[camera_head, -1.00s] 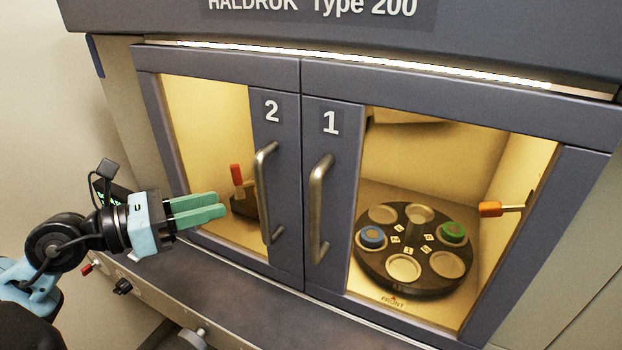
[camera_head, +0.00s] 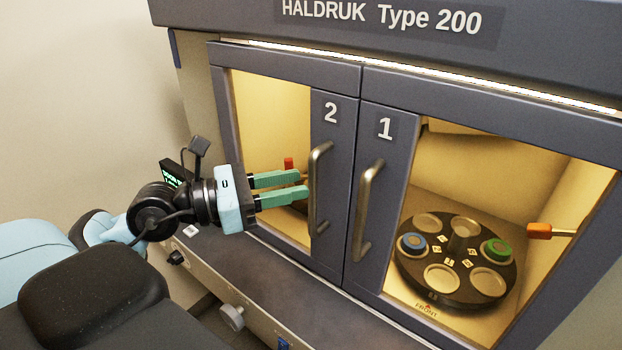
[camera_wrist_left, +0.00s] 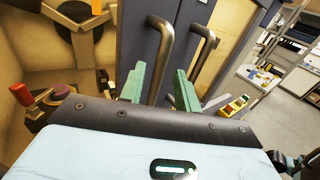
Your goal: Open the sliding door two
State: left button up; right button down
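Sliding door two (camera_head: 331,165) is the left grey door marked "2", closed against door one (camera_head: 383,190). Its upright metal handle (camera_head: 317,195) is on its right-hand frame. My left gripper (camera_head: 303,184) is open and empty, its two green fingers pointing right, with the tips just left of the handle. In the left wrist view, the handle (camera_wrist_left: 163,45) appears between the open fingers (camera_wrist_left: 160,85), ahead of them; I cannot tell whether they touch. My right gripper is not in view.
Door one's handle (camera_head: 366,210) stands close to the right. Behind the glass are a black turntable (camera_head: 460,300) with coloured pieces, an orange-tipped lever (camera_head: 540,231) and a red-tipped lever (camera_head: 289,163). A ledge with a grey knob (camera_head: 232,316) runs below.

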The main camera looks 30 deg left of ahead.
pick_arm(q)
jog(key=shift+p+x, duration=0.35)
jog(key=shift+x, duration=1.85)
jog(key=shift+c, duration=0.2)
grip_shut()
